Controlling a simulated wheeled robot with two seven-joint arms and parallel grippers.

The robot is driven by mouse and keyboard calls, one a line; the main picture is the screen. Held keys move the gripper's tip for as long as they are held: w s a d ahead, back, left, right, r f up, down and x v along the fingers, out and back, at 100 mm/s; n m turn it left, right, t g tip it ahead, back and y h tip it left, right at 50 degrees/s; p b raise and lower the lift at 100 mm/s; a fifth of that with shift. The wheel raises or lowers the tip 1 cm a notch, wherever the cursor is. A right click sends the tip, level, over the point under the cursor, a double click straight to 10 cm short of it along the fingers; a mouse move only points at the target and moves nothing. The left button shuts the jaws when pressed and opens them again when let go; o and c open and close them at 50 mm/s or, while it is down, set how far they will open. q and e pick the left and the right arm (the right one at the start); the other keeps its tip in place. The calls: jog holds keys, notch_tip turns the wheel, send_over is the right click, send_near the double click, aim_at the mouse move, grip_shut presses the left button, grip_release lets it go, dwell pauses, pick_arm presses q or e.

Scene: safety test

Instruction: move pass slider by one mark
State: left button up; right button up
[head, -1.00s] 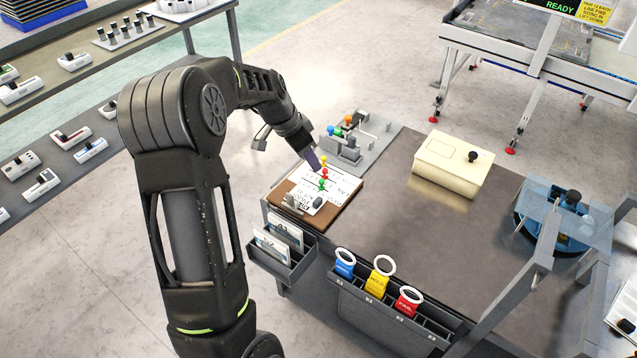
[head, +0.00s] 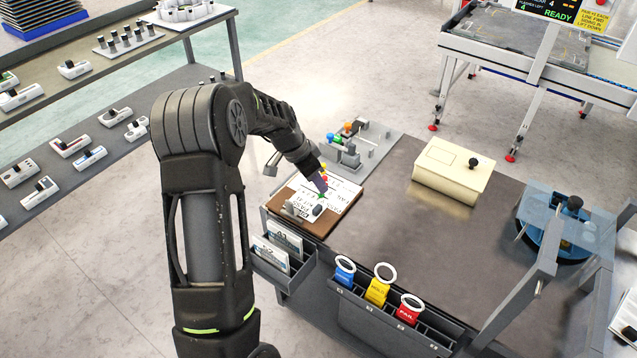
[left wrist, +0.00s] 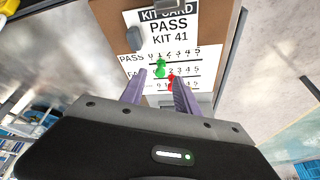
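The kit card (left wrist: 168,38) reads PASS KIT 41 and lies on a brown board (head: 316,228) at the table's left corner. A green slider knob (left wrist: 160,67) is by the PASS row, near the low marks; its exact mark is hard to read. It also shows in the head view (head: 320,195). A red knob (left wrist: 171,81) sits on a lower row. My left gripper (left wrist: 160,82) is open above the card, its purple fingers either side of the green knob in the picture. I cannot tell whether they touch it. My right gripper is not in view.
A grey fixture with coloured knobs (head: 368,150) stands behind the board. A cream box (head: 452,170) and a blue round device (head: 548,235) are to the right. Pouches in a rack (head: 390,315) and a card holder (head: 285,262) hang at the front. The table middle is clear.

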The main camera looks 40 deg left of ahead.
pick_arm(q)
jog(key=shift+x, duration=1.2)
grip_shut()
dwell(0.6)
